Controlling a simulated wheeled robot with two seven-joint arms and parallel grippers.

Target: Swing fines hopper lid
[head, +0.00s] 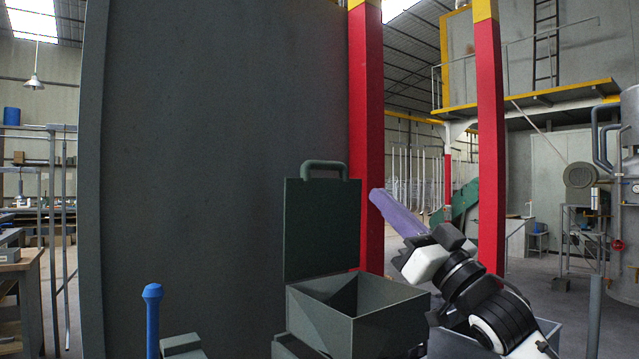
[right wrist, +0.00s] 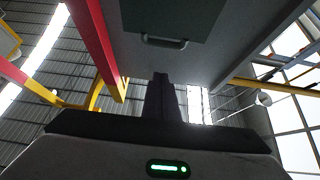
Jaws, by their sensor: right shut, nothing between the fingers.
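The fines hopper (head: 385,332) is a grey, open-topped box at the bottom middle of the head view. Its dark green lid (head: 320,235) stands upright at the hopper's back left edge, with a handle (head: 325,165) on its top edge. The lid (right wrist: 170,15) and handle (right wrist: 164,42) also show at the top of the right wrist view. My right gripper (head: 377,196) is right of the lid, its purplish fingers pointing up and left. It is shut and empty, apart from the handle. These fingers (right wrist: 162,85) also show in the right wrist view. My left gripper is out of view.
A large dark grey panel (head: 220,150) stands behind the lid. Red posts (head: 366,130) rise behind the hopper and right arm. A blue-knobbed lever (head: 152,310) stands at the lower left. A workbench (head: 20,265) is at the far left. Floor shows free at the right.

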